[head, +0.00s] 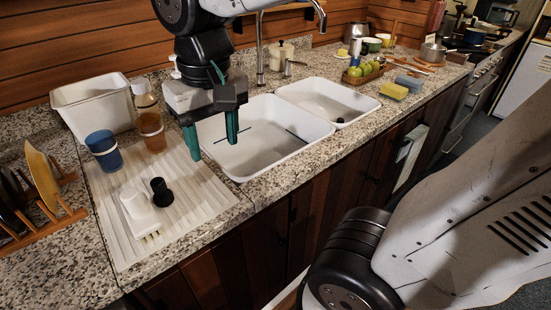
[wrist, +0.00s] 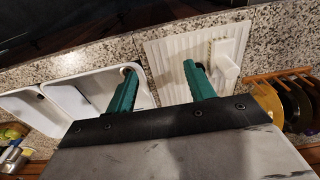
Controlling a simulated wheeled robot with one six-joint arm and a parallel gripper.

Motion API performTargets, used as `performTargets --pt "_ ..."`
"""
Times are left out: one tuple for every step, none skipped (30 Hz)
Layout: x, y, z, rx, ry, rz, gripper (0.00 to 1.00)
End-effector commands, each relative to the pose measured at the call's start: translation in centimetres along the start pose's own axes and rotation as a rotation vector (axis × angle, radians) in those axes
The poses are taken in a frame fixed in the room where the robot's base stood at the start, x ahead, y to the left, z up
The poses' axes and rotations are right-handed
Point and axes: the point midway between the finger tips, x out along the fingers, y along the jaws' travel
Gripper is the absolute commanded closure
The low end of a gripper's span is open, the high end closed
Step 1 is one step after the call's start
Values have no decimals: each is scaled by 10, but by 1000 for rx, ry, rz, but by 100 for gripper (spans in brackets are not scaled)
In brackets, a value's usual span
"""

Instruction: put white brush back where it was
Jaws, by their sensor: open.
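The white brush (head: 136,207) lies on the ribbed white draining board (head: 190,212), left of the sinks. In the wrist view the brush (wrist: 227,72) shows on the board, just right of one finger. My gripper (head: 213,148) is open and empty, its fingers pointing down above the board's right edge and the near sink. It is apart from the brush, to its right and higher. A small black object (head: 161,192) stands close beside the brush; I cannot tell whether they touch.
A blue cup (head: 103,152), an amber cup (head: 152,133) and a white tub (head: 93,105) stand behind the brush. A wooden plate rack (head: 45,205) is at the left. Two white sinks (head: 262,143) lie to the right. The board's front strip is clear.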

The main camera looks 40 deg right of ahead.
Motion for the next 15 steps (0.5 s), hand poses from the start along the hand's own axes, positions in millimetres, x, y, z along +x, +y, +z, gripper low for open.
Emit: performTargets --pt "0 18 20 9 16 1 46" --pt "2 26 30 6 21 2 46" --pt "4 35 43 3 27 4 46" --pt "7 41 52 1 31 5 46" --pt "9 46 60 0 35 7 46" --pt "12 51 69 -3 41 9 46" --pt "14 54 75 -6 43 10 46" --pt "15 56 80 -7 46 12 46" --pt "18 59 85 -9 47 13 46" --pt "19 60 88 -11 49 14 46" --pt "20 61 90 -12 49 14 46" --pt "21 62 92 -13 49 15 46" --pt "21 62 93 -13 49 15 46" --pt "21 63 94 -14 49 15 46" --pt "21 63 94 -15 49 15 46"
